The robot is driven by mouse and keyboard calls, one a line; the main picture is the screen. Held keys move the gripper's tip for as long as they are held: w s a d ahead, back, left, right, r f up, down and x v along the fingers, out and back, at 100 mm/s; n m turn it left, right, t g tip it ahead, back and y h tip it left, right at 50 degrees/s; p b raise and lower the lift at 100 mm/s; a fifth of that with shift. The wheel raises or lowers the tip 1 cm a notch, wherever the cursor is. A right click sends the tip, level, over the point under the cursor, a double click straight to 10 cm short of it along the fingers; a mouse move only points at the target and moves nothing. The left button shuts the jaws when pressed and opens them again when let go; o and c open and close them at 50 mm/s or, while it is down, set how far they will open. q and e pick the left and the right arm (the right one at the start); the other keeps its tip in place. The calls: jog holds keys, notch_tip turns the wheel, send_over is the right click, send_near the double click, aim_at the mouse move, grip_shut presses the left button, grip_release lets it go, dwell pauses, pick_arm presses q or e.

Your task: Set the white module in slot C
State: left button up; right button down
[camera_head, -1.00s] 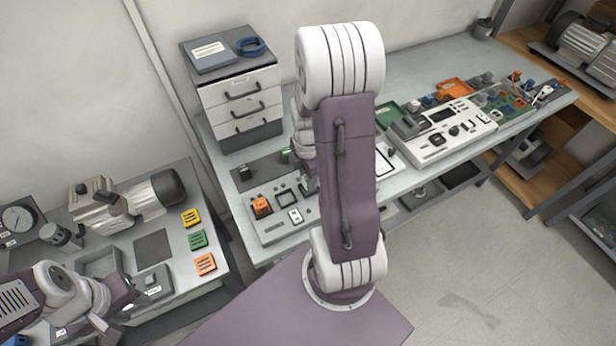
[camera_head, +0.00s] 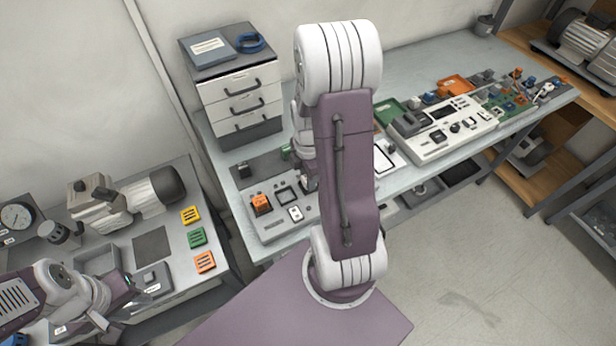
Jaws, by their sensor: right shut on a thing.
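The slot board (camera_head: 275,232) lies on the bench behind my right arm. An orange module (camera_head: 261,204) sits at its left side. A square dark-framed slot (camera_head: 287,195) shows beside it. A small white piece with dark marks (camera_head: 295,213) lies in front of that slot; I cannot tell if it is the white module. My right gripper (camera_head: 310,185) is low over the board's right part, mostly hidden by my own arm. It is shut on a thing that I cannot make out. My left gripper (camera_head: 132,298) is over the left bench beside a grey block; its jaw opening is unclear.
A drawer unit (camera_head: 240,97) stands at the back left of the bench. A white control panel (camera_head: 445,132) and a green tray (camera_head: 386,112) are to the right. The left bench bears a compressor (camera_head: 125,203) and yellow, green and orange tiles (camera_head: 198,238).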

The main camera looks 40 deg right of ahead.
jog(key=shift+f, duration=0.25)
jog(key=c, duration=0.7)
grip_release()
notch_tip(320, 180, up, 7)
jog(key=p, duration=0.7)
jog(key=shift+r, duration=0.2)
jog(key=shift+f, duration=0.15)
